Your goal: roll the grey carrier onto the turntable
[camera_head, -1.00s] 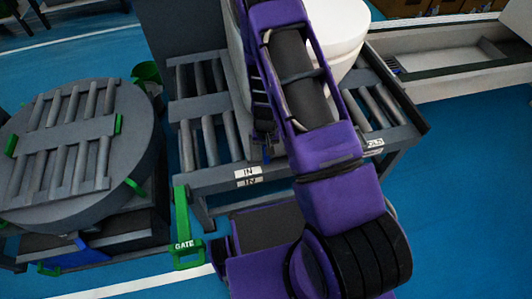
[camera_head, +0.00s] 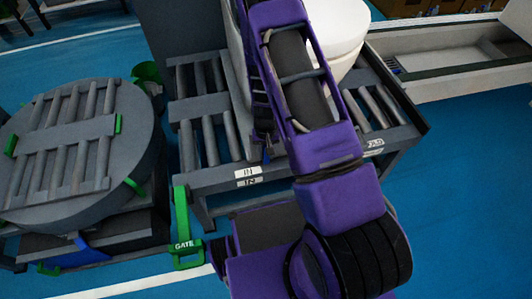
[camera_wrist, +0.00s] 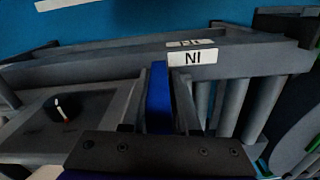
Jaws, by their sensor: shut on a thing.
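The turntable (camera_head: 65,190) is a round grey disc with rollers at the left of the head view. The grey carrier (camera_wrist: 35,125) shows in the wrist view as a flat plate with a black knob on the roller table. In the head view my arm hides most of it, below a white toilet (camera_head: 345,30). My gripper (camera_wrist: 160,115) is shut on a narrow blue handle (camera_wrist: 160,88), by the table edge marked IN. In the head view the gripper is mostly hidden behind my arm. Whether the handle joins the carrier is unclear.
The roller table (camera_head: 205,145) stands right of the turntable, with bare rollers on the side facing it. A green lever marked GATE (camera_head: 182,225) hangs at its front left corner. A green bin (camera_head: 147,72) stands behind the gap.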

